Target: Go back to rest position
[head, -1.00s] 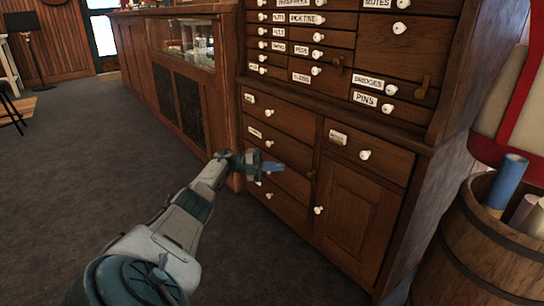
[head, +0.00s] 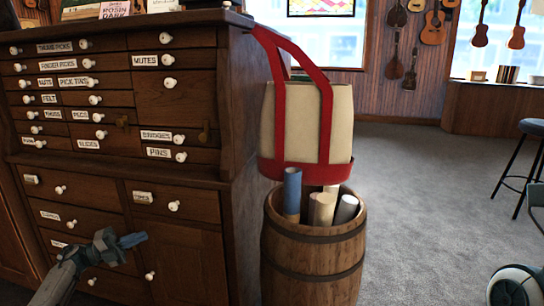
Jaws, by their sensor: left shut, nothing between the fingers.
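My left gripper (head: 132,241) shows at the lower left of the head view, its arm coming in from the bottom left corner. Its blue fingers are shut and empty. It is in front of the lower drawers of the wooden cabinet (head: 245,185); whether it touches them I cannot tell. My right gripper is not in view.
A wooden barrel (head: 312,262) with rolled tubes stands right of the cabinet. A cream tote bag with red straps (head: 305,122) is above it. Grey carpet (head: 420,200) lies open at the right, with a stool (head: 528,150) at the edge. Ukuleles (head: 433,27) hang behind.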

